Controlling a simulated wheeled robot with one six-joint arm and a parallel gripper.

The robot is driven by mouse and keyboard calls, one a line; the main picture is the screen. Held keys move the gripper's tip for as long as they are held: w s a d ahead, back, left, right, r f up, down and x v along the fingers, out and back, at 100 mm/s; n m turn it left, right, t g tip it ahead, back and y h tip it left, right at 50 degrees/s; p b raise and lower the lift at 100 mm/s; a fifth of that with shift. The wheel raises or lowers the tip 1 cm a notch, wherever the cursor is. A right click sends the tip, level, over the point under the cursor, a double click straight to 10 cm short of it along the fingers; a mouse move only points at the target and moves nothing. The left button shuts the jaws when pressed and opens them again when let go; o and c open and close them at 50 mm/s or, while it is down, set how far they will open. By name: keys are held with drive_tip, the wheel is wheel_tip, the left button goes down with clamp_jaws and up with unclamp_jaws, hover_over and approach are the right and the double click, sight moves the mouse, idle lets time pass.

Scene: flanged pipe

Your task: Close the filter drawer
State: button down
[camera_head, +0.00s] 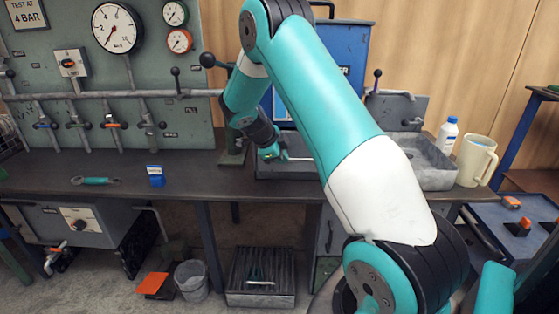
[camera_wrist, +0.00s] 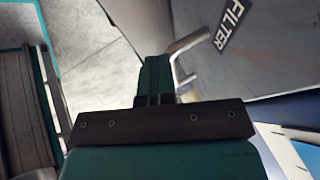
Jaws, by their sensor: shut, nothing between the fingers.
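The wrist view shows a grey panel (camera_wrist: 275,55) with a dark FILTER label (camera_wrist: 228,30). A bent metal handle (camera_wrist: 184,52) projects from this panel. My gripper (camera_wrist: 157,62) is shut and empty, with its green fingers just left of the handle. I cannot tell whether they touch it. In the head view my gripper (camera_head: 272,153) is above the bench, in front of the blue unit (camera_head: 345,45). My arm covers part of this unit and its label. How far the drawer stands open cannot be told.
A grey tray (camera_head: 437,177) is on the bench at right, near a white bottle (camera_head: 447,135) and a beige jug (camera_head: 476,160). A teal-handled tool (camera_head: 96,181) and a small blue block (camera_head: 156,176) lie at left.

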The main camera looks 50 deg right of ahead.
drive_tip(key=shift+d, duration=0.1)
idle(0.3)
drive_tip(key=s+a+r, duration=0.1)
drive_tip(key=a+r, duration=0.8)
drive_tip(key=s+a+r+n+t+y, duration=0.1)
drive_tip(key=s+a+r+n+y, duration=0.15)
drive_tip(key=a+n, duration=0.6)
drive_tip(key=s+a+r+n+t+y, duration=0.2)
drive_tip(key=s+a+n+y, duration=0.1)
drive_tip(key=a+n, duration=0.55)
drive_tip(key=s+a+r+n+g+y+p, duration=0.1)
drive_tip(key=s+a+r+n+y, duration=0.15)
drive_tip(key=s+a+n, duration=0.65)
drive_tip(key=s+a+r+n+g+y, duration=0.1)
drive_tip(key=s+a+n+y, duration=0.2)
drive_tip(key=s+a+n, duration=0.6)
wheel_tip(320, 180, up, 17)
drive_tip(key=s+d+n+p, duration=0.1)
drive_tip(key=d+p, duration=0.1)
drive_tip(key=p, duration=1.5)
drive_tip(key=shift+s, duration=0.35)
